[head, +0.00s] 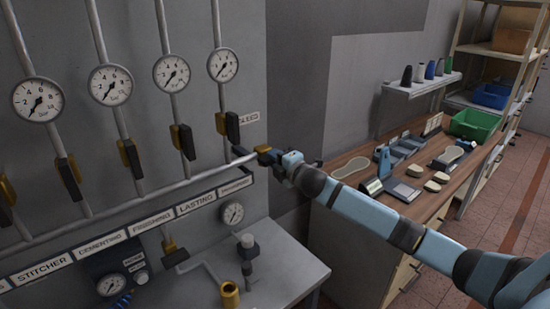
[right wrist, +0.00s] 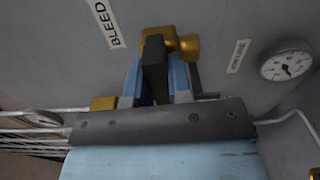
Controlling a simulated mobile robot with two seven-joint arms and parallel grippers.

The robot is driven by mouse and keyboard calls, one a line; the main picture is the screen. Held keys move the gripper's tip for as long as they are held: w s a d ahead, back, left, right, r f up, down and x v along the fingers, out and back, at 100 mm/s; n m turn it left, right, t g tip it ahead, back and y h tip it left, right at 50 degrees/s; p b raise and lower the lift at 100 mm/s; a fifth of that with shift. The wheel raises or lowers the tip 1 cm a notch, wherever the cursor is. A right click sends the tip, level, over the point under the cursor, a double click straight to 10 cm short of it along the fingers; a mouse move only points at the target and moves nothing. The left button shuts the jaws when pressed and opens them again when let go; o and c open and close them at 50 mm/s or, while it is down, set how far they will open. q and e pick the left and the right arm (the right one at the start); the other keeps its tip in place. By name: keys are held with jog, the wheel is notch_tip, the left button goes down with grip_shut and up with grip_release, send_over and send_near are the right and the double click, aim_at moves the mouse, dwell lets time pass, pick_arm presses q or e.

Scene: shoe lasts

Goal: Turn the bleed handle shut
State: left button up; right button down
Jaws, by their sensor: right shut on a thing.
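The bleed valve has a brass body (right wrist: 184,44) and a black bleed handle (right wrist: 154,62); it sits by the BLEED label (right wrist: 105,22) in the right wrist view. My right gripper (right wrist: 158,80) is shut on the handle, with one blue finger on each side of it. In the head view my right gripper (head: 272,157) is at the right end of the horizontal pipe, below the BLEED label (head: 247,118). It hides most of the valve there, so the handle's angle is hard to tell in that view. My left gripper is not in view.
Several gauges (head: 171,71) on vertical pipes with black-handled valves (head: 183,142) line the panel on the left. A small gauge (right wrist: 286,65) is right of the valve in the wrist view. A wooden bench (head: 350,160) with shoe lasts and tools stands at right.

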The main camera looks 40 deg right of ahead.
jog(key=shift+m, duration=0.4)
jog(key=c, duration=1)
grip_release()
jog(key=shift+c, duration=0.2)
jog(key=shift+s, duration=0.1)
jog(key=shift+s, duration=0.25)
jog(key=s+d+b, duration=0.1)
jog(key=s+b, duration=0.2)
jog(key=s, duration=1)
